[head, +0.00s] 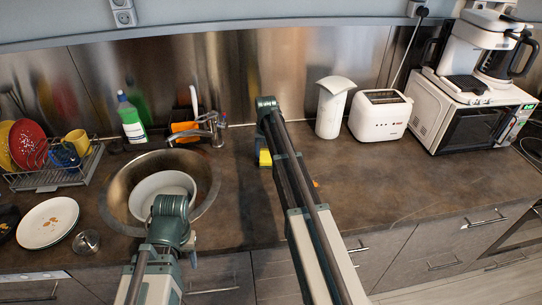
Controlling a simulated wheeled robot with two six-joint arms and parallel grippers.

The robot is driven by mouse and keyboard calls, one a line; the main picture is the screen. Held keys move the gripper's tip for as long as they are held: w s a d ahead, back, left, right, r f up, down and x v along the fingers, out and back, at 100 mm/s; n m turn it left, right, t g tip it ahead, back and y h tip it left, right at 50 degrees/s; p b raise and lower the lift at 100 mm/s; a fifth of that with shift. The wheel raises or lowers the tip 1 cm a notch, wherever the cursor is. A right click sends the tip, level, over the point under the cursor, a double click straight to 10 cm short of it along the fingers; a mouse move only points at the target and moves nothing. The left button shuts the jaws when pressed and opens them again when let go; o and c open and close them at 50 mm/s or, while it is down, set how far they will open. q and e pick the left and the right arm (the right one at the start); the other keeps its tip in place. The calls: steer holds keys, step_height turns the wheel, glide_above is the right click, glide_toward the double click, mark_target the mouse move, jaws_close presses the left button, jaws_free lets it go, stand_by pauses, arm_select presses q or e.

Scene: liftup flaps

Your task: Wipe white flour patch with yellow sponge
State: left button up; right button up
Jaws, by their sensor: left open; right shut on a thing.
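A yellow sponge (265,158) shows on the brown countertop just left of my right forearm, right of the sink. My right gripper (262,146) points down there, shut on the sponge, and is partly hidden by my own arm. I cannot tell whether the sponge touches the counter. My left gripper (191,252) is low in front of the sink at the counter's front edge, open and apart from the sponge. No white flour patch can be made out; my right arm hides part of the counter.
A sink (118,190) holds a white bowl (160,188). A dish rack (50,178), a plate (48,222) and a glass (86,242) stand left. A white container (332,108), toaster (380,115) and microwave (470,118) stand right. The counter (430,180) at right front is clear.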

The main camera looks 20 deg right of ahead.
steer(key=shift+w+a, duration=0.15)
steer(key=shift+a, duration=0.55)
steer(key=shift+r, duration=0.1)
step_height(320, 180, up, 6)
steer(key=p, duration=0.6)
step_height(320, 180, up, 3)
steer(key=p, duration=0.3)
